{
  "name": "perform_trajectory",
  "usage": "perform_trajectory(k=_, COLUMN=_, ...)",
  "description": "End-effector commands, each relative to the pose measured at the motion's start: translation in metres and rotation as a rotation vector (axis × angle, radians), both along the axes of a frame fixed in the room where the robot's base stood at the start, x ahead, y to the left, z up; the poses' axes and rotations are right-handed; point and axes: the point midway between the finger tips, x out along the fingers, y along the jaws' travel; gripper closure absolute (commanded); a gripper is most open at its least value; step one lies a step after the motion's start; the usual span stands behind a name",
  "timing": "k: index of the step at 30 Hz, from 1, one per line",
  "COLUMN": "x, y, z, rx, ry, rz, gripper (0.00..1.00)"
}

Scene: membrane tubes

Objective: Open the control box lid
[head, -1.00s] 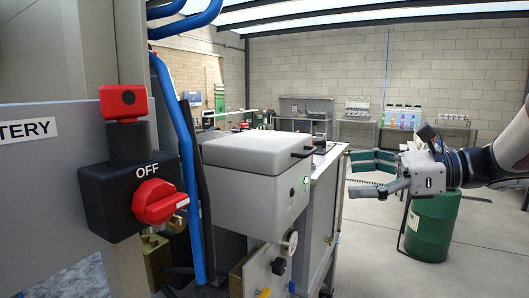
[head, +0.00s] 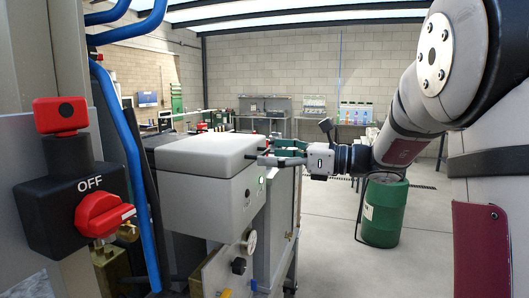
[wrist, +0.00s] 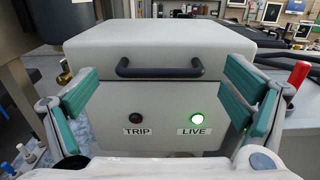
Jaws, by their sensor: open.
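The control box (head: 205,203) is a grey box whose lid (head: 205,152) lies shut on top. In the wrist view the lid (wrist: 160,38) shows a dark bar handle (wrist: 160,73) on its front edge. The box front (wrist: 163,108) carries a dark lamp marked TRIP and a lit green lamp marked LIVE. My gripper (head: 266,154) is at the front of the box, at about lid height. In the wrist view its green-padded fingers (wrist: 163,100) are spread wide to either side, with the handle between and slightly above them. I cannot see any contact with the handle.
A black switch unit marked OFF with a red knob (head: 101,214) stands at the near left, beside blue pipes (head: 131,150). A green drum (head: 385,212) stands to the right on open floor. Benches line the back wall.

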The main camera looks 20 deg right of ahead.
Motion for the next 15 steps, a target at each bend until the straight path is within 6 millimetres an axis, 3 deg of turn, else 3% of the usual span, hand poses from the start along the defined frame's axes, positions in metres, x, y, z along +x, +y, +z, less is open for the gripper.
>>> perform_trajectory(k=6, x=0.011, y=0.015, z=0.0, rx=0.001, ry=0.001, rz=0.0, gripper=0.06)
perform_trajectory(k=15, x=0.012, y=0.016, z=-0.001, rx=0.0, ry=0.001, rz=-0.001, gripper=0.06)
